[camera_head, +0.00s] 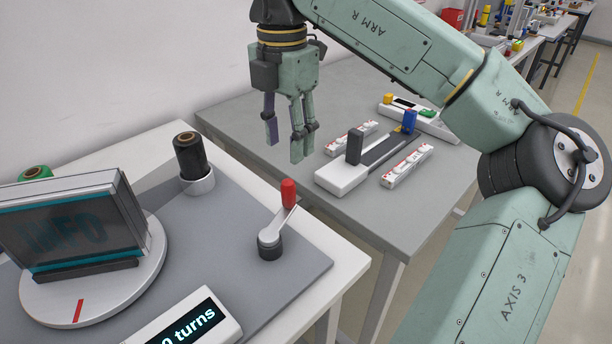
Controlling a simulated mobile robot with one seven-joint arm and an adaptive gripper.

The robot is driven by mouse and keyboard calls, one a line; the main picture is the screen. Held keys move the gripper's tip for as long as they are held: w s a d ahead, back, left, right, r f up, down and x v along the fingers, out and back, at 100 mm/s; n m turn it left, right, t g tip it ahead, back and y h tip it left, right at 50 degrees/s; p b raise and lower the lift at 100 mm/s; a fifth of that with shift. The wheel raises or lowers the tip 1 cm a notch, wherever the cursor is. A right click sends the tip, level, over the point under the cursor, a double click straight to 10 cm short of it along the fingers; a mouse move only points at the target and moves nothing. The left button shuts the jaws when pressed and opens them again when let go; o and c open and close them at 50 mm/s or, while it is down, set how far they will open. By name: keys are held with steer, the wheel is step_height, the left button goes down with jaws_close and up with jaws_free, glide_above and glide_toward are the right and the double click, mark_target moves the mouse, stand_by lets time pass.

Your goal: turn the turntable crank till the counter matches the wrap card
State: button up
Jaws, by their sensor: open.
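The crank (270,240) stands on the grey mat right of the turntable, its red handle (288,193) upright at the arm's raised end. The round white turntable (140,285) at the left carries a dark, see-through box (70,225) with teal edges and has a red mark on its rim. The counter (190,325) at the bottom edge reads "0 turns"; its left part is cut off. I cannot identify a wrap card. My gripper (283,150) hangs open and empty above the grey table, behind and higher than the crank handle in the picture.
A black roll (190,155) stands in a white holder behind the turntable. A green roll (35,173) shows behind the box. The grey table (240,120) holds a slider device (343,178) and two white-red strips. More benches stand at the far right.

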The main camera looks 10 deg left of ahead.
mark_target(287, 182)
step_height(287, 182, down, 10)
steer(key=shift+s+a+f+p, duration=0.1)
steer(key=shift+f+p, duration=0.05)
steer(key=shift+p, duration=0.7)
steer(key=shift+c, duration=0.3)
jaws_close()
